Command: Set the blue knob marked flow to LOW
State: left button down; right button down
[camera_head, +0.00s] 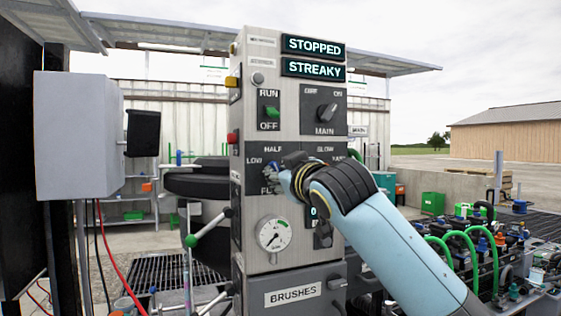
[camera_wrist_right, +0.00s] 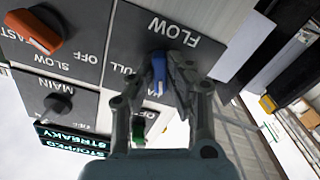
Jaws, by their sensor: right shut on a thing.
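The blue knob (camera_wrist_right: 159,73) sits on a dark plate marked FLOW (camera_wrist_right: 173,33), upside down in the right wrist view. FULL shows to the knob's left there. My right gripper (camera_wrist_right: 168,82) is shut on the blue knob, one finger on each side. The knob's long side runs roughly up and down in that view; its exact setting is hard to tell behind the fingers. In the head view LOW and HALF show on the plate (camera_head: 256,150), and my right gripper (camera_head: 283,173) covers most of the knob. My left gripper is not in view.
An orange knob (camera_wrist_right: 34,32) marked SLOW and OFF is on the neighbouring plate. Above are a green RUN/OFF switch (camera_head: 271,112) and a dark MAIN knob (camera_head: 326,112). A gauge (camera_head: 273,234) is below. Displays read STOPPED (camera_head: 313,46) and STREAKY (camera_head: 313,68).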

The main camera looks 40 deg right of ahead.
jog(key=shift+r+n+p, duration=0.1)
jog(key=shift+n+p, duration=2)
jog(key=shift+n, duration=1.4)
jog(key=shift+d, duration=0.1)
jog(key=c, duration=1.3)
grip_release()
jog(key=v, duration=1.2)
